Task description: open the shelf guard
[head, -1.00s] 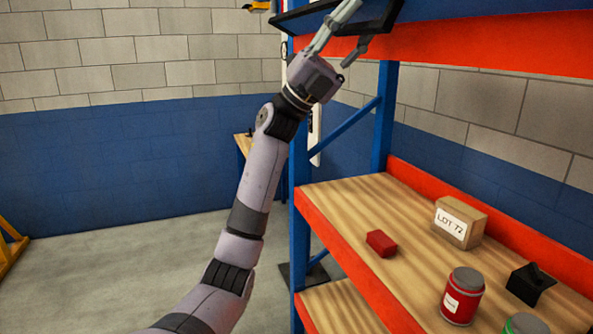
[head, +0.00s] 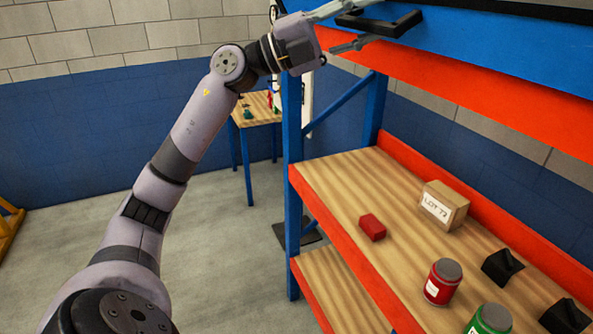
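The shelf guard appears to be the blue panel (head: 480,45) across the upper part of the rack, cut off by the top edge of the head view. A black handle (head: 396,29) projects from its left part. My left gripper (head: 362,22) is at this handle with its fingers spread apart, one above and one below the handle's near part. I cannot tell whether the fingers touch it. My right gripper is out of view.
An orange beam (head: 480,95) runs below the panel. The wooden shelf (head: 340,180) holds a red block (head: 372,227), a labelled box (head: 444,205), a red can (head: 442,283), a green can (head: 489,320) and black holders (head: 502,266). A small table (head: 258,115) stands behind.

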